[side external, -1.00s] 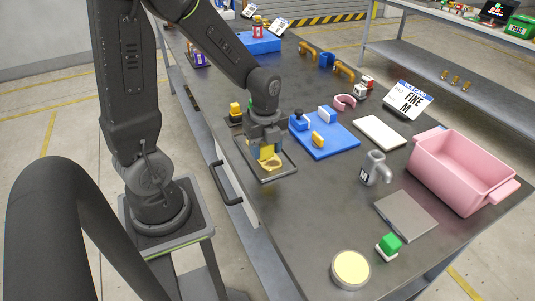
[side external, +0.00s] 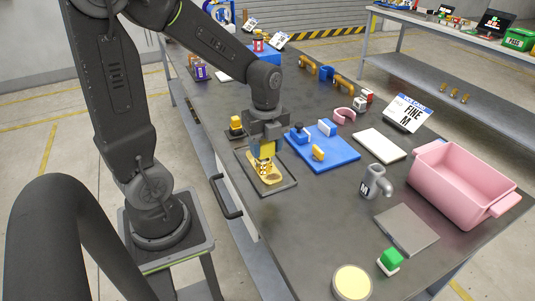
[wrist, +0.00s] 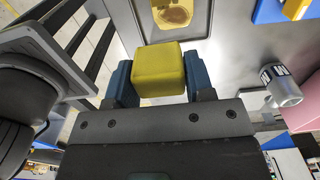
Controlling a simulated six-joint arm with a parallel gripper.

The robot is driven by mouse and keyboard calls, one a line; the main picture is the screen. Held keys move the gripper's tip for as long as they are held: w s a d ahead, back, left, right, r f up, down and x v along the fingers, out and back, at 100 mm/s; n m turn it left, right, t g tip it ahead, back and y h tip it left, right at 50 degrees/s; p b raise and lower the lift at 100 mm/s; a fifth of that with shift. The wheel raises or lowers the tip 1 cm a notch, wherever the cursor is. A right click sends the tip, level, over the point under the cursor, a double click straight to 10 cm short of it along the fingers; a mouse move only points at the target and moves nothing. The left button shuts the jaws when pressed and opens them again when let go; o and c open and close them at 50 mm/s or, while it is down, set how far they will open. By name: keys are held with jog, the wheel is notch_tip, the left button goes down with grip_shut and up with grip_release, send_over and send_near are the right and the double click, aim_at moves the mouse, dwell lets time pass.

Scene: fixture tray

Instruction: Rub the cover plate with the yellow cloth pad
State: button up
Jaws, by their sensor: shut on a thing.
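My gripper (side external: 266,151) is shut on the yellow cloth pad (wrist: 160,70), a block-like piece held between two dark blue fingers in the wrist view. In the side view, the pad is over the dark-framed fixture tray (side external: 288,186). A pale yellow plate with a brown patch, which looks like the cover plate (side external: 270,181), lies in the tray. Part of the plate also shows at the top edge of the wrist view (wrist: 172,12). The pad hides part of it in the side view. I cannot tell whether the pad touches the plate.
A blue board (side external: 333,159) with small parts is close to the tray's right. A small yellow-topped item (side external: 236,125) stands behind it. A grey mug (side external: 374,183), grey plate (side external: 407,228) and pink bin (side external: 463,187) are further right. Bare bench lies in front.

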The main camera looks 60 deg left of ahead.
aim_at(265, 180)
jog(key=shift+f, duration=0.3)
jog(key=shift+f, duration=3.85)
jog(key=shift+w+r, duration=0.3)
jog(key=shift+w, duration=0.1)
jog(key=shift+c, duration=0.2)
jog(key=shift+w+f, duration=0.2)
jog(key=shift+w, duration=0.35)
jog(key=shift+w+f, duration=0.15)
jog(key=shift+w, duration=0.8)
jog(key=shift+s, duration=2)
jog(key=shift+w+r, duration=0.1)
jog(key=shift+r, duration=4)
